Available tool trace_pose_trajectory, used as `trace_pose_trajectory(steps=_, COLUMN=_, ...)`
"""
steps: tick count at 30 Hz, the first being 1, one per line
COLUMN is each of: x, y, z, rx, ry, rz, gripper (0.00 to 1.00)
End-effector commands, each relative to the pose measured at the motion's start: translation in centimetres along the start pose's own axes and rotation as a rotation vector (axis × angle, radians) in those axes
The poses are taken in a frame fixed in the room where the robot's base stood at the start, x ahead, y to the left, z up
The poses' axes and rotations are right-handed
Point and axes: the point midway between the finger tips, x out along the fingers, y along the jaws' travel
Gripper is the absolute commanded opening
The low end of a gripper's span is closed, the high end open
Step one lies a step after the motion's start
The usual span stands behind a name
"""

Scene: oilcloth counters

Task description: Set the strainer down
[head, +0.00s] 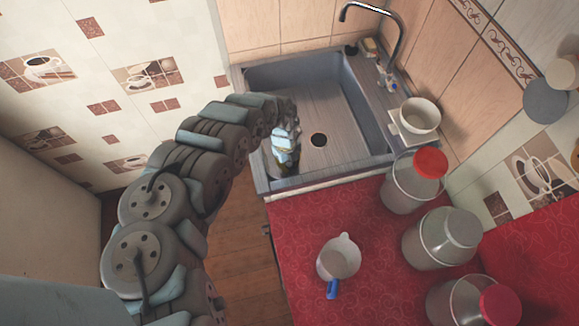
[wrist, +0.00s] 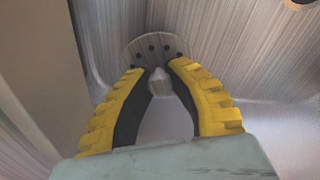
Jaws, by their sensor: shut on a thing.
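The strainer (wrist: 152,45) is a small metal disc with dark holes and a central knob, seen in the wrist view. My gripper (wrist: 157,72) is shut on its knob, with one yellow-and-black finger on each side. In the head view my gripper (head: 283,172) reaches down into the near left corner of the grey sink (head: 265,80), and the strainer is not discernible there. The dark round drain hole (head: 318,139) lies open to the right of my gripper; its edge also shows at the top right of the wrist view. I cannot tell whether the strainer touches the sink floor.
The sink walls stand close to my gripper. On the red counter (head: 300,225) stand a measuring cup (head: 338,260) and several jars (head: 440,240). The sink's middle and back are clear.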

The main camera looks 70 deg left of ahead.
Motion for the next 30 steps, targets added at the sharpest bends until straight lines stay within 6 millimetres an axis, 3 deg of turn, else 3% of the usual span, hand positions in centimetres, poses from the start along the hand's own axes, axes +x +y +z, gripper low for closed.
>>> trace_pose_trajectory(steps=7, x=2.8, y=0.1, z=0.1, rx=0.000, ry=0.004, rz=0.001, gripper=0.00)
trace_pose_trajectory(steps=22, x=3.4, y=0.1, z=0.4, rx=0.000, ry=0.000, rz=0.001, gripper=0.00)
trace_pose_trajectory(steps=23, x=3.3, y=0.1, z=0.4, rx=0.000, ry=-0.001, rz=0.001, gripper=0.25)
trace_pose_trajectory(steps=25, x=3.3, y=0.1, z=0.4, rx=0.000, ry=0.000, rz=0.001, gripper=0.42)
trace_pose_trajectory(steps=30, x=3.3, y=0.1, z=0.4, rx=0.000, ry=0.000, rz=0.001, gripper=0.42)
